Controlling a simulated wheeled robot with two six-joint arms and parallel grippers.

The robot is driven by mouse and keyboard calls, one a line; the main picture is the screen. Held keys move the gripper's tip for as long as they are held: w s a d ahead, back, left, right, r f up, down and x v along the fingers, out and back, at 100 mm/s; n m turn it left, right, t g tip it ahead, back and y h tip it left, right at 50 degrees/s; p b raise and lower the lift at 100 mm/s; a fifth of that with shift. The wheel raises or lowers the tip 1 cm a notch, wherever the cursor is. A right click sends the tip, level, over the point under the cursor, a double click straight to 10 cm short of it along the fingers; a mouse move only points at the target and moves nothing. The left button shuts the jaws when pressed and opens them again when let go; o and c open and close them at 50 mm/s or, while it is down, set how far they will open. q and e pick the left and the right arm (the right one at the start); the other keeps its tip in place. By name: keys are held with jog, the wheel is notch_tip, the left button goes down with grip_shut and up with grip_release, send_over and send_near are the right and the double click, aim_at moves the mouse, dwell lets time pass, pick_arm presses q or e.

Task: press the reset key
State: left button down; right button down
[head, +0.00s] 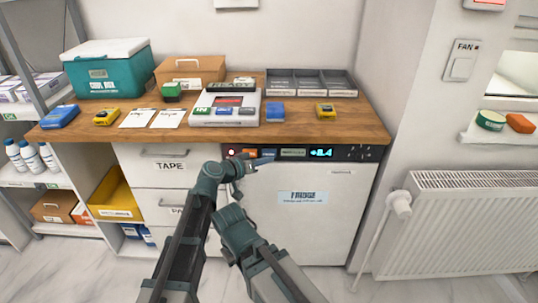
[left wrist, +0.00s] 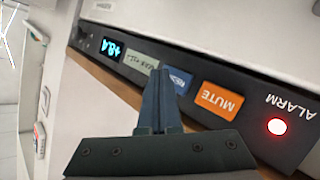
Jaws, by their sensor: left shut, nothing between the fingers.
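The reset key is a blue key on the fridge's dark control strip. In the left wrist view the blue key (left wrist: 177,80) sits between the orange mute key (left wrist: 219,101) and a grey-green key (left wrist: 140,60); its lettering is upside down and partly covered. My left gripper (left wrist: 158,72) is shut and empty, its tips in front of the blue key's edge on the grey-green key's side. I cannot tell whether they touch it. My right gripper does not show clearly.
The red alarm light (left wrist: 277,126) is lit, and the display (head: 321,153) reads +8.4. The wooden counter (head: 350,128) overhangs the fridge (head: 325,225) just above the strip. Drawers (head: 160,180) stand to the left and a radiator (head: 455,235) to the right.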

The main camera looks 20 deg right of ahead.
pick_arm(q)
jog(key=shift+w, duration=0.15)
jog(key=shift+w+d, duration=0.15)
jog(key=shift+w, duration=0.15)
jog(key=shift+w+d, duration=0.1)
jog(key=shift+w, duration=0.4)
dwell(0.9)
jog(key=shift+s, duration=0.1)
jog(key=shift+s+a, duration=0.25)
jog(key=shift+s, duration=0.55)
jog(key=shift+s, duration=0.1)
jog(key=s, duration=0.2)
jog(key=s+a, duration=0.1)
jog(key=s, duration=0.1)
jog(key=shift+s+a, duration=0.2)
jog(key=shift+s, duration=0.15)
dwell(0.5)
